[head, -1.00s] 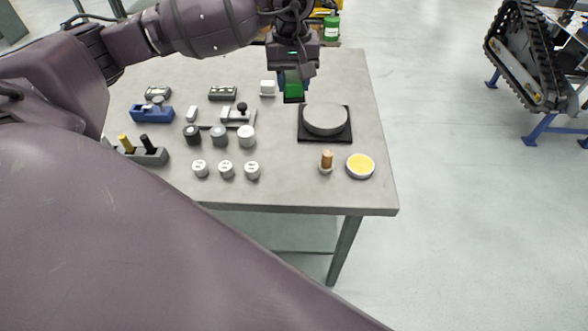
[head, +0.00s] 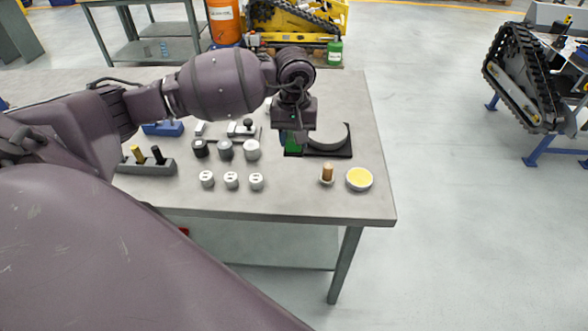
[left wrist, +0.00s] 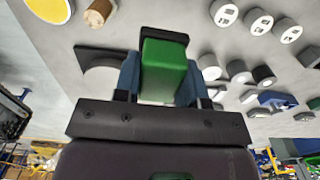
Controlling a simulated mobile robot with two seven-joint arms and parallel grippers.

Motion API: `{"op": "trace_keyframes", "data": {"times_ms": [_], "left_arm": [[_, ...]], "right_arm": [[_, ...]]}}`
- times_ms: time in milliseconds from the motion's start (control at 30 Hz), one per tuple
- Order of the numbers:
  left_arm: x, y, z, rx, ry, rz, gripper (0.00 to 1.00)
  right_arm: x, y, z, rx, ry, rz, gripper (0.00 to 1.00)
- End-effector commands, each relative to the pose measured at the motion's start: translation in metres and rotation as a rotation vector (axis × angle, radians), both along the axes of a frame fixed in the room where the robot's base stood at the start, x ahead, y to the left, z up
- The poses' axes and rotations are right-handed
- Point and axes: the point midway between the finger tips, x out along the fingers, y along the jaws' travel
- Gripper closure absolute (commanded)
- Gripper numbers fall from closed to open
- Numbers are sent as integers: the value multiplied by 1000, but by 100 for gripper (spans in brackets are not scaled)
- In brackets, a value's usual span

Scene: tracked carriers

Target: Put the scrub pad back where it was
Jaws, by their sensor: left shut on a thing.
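The scrub pad (head: 293,148), a green block with a dark face, is held in my left gripper (head: 291,136). The left wrist view shows the pad (left wrist: 164,68) between the two blue fingers, shut on it from both sides. In the head view it is at the left edge of a black square plate (head: 345,153) that carries a grey disc (head: 328,143). My gripper hides part of the plate and disc. I cannot tell whether the pad touches the table or plate. My right gripper is not in view.
A yellow-filled round dish (head: 359,179) and a wooden-topped peg (head: 327,174) stand at the front right. Several grey cylinders (head: 226,149) and white discs (head: 231,180) stand left of the pad. A grey rack (head: 146,166) holds pegs. The table's right side is clear.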

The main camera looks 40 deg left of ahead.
Motion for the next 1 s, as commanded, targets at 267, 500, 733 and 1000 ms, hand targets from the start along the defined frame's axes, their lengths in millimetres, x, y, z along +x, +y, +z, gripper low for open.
{"op": "trace_keyframes", "data": {"times_ms": [267, 500, 733, 1000], "left_arm": [[0, -1, -54, -2, 1, 1, 84], [0, 0, -68, -1, -1, 1, 84], [0, -1, -96, -2, 2, 2, 84], [0, 0, -109, 0, -1, 0, 84]], "right_arm": [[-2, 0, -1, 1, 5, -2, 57], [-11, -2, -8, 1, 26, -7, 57], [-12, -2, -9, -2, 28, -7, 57], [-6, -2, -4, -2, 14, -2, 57]]}}
